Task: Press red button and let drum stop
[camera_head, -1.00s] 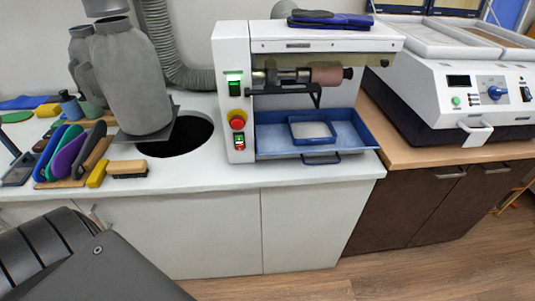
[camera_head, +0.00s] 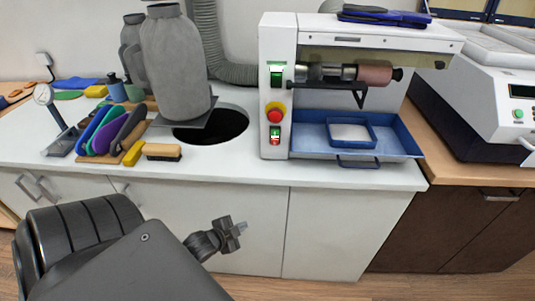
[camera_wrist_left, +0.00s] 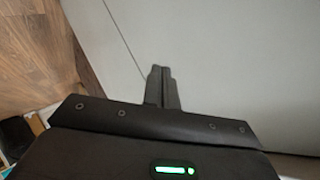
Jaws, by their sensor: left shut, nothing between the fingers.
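The red button (camera_head: 275,115) is a round red knob on a yellow base, on the front left panel of the white grinding machine (camera_head: 276,46). A green switch (camera_head: 277,75) sits above it and a small green and red switch (camera_head: 275,135) below it. The pinkish drum (camera_head: 374,74) sits on a horizontal shaft; I cannot tell whether it turns. My left gripper (camera_head: 243,228) is low in front of the white cabinet, below and left of the button and apart from it. In the left wrist view its fingers (camera_wrist_left: 161,73) are together and empty. My right gripper is not seen.
A blue tray (camera_head: 400,143) lies under the drum. Left on the counter are a round dark hole (camera_head: 225,125), grey vessels (camera_head: 176,70), a brush (camera_head: 162,151) and a rack of coloured insoles (camera_head: 100,133). A white forming machine (camera_head: 482,95) stands at the right. Air before the cabinet is free.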

